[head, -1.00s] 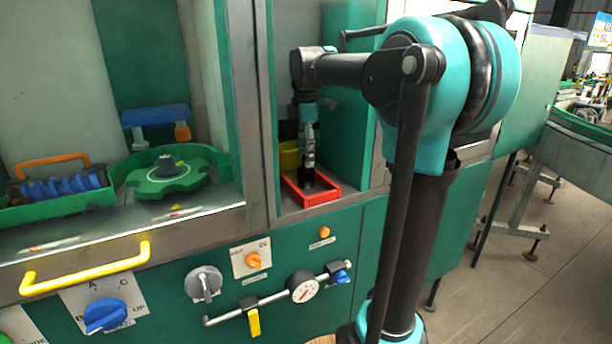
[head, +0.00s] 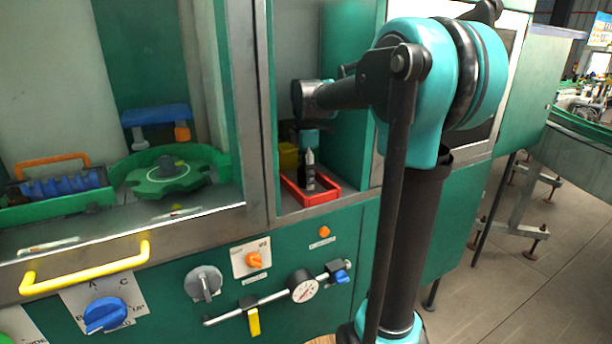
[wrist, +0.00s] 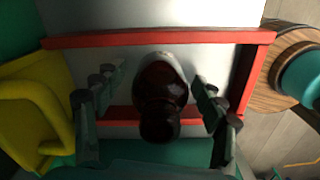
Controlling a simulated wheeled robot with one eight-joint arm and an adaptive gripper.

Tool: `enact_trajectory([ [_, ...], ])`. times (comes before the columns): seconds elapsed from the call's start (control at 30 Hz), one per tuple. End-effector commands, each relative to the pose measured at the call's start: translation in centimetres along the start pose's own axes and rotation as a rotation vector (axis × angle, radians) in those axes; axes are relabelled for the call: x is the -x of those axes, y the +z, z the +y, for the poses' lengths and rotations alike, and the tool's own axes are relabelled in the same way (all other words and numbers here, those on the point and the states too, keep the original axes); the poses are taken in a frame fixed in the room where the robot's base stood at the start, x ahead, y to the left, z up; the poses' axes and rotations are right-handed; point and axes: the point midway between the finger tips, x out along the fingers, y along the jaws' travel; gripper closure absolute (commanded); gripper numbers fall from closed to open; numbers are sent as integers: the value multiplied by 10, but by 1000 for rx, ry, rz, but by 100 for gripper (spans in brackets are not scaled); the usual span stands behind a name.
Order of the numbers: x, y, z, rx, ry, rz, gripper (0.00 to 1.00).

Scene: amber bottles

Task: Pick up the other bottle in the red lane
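An amber bottle (wrist: 160,95), very dark brown, stands in the red lane (wrist: 85,40) and is seen from above in the wrist view. My gripper (wrist: 158,85) is around it, one finger on each side. Gaps show between the bottle and both fingers, so the gripper is open. In the head view the red lane (head: 327,194) is in the narrow bay of the green cabinet, with my gripper (head: 308,165) low over it. The bottle is hard to tell from the dark gripper there. I see no second bottle in the lane.
A yellow bin (wrist: 30,110) is close beside the lane's left end in the wrist view; it also shows behind the lane in the head view (head: 288,156). Green cabinet walls flank the bay. A green turntable (head: 170,175) is further left.

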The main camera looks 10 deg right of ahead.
Motion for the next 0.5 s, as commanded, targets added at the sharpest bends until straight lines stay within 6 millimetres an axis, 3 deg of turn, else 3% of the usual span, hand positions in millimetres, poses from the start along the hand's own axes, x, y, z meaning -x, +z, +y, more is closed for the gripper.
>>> enact_trajectory([
  [0.07,0,0,0,0,0,0,42],
  [0.4,0,0,0,0,0,0,84],
  [0.5,0,0,0,0,0,0,84],
])
